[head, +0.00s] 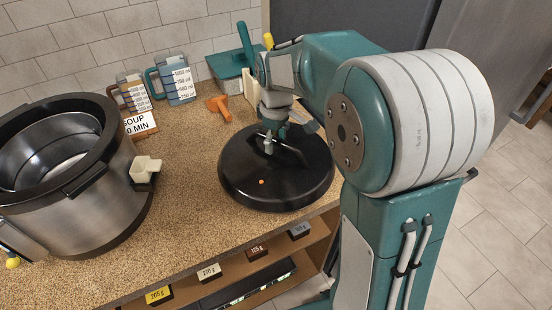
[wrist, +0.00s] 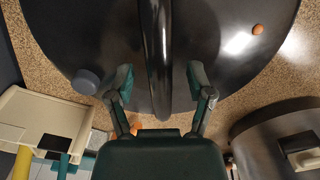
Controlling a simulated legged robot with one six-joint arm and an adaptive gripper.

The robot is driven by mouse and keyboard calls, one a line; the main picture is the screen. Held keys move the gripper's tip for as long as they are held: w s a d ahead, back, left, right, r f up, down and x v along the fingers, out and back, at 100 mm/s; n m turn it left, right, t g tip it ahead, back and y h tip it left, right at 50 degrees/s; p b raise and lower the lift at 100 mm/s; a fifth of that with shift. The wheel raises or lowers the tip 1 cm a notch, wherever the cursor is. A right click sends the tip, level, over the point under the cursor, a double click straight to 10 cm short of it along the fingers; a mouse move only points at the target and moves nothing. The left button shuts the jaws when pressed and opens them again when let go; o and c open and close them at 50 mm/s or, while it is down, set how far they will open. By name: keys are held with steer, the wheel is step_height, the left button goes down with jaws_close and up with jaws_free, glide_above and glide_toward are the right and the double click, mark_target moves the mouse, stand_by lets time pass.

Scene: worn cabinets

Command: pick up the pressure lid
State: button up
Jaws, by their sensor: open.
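The pressure lid (head: 262,190) is a round, glossy black lid lying on the speckled counter in the head view. It has a raised black bar handle across its middle and a small orange dot. In the wrist view the lid (wrist: 90,45) fills the upper part, with the handle (wrist: 158,60) running up the middle. My gripper (head: 268,145) is over the lid at its handle. In the wrist view my gripper (wrist: 160,82) is open, one finger on each side of the handle, with gaps visible on both sides. I cannot tell the exact height of the fingertips.
An open steel pot (head: 65,165) with a black rim stands at left. Measuring jugs (head: 178,82), a soup sign (head: 140,123), an orange tool (head: 220,107) and a teal-topped box (head: 230,65) sit behind. Labelled shelf compartments (head: 210,272) lie below the counter's front edge.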

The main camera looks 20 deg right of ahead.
steer(key=shift+f, duration=0.25)
stand_by(0.4)
jaws_close()
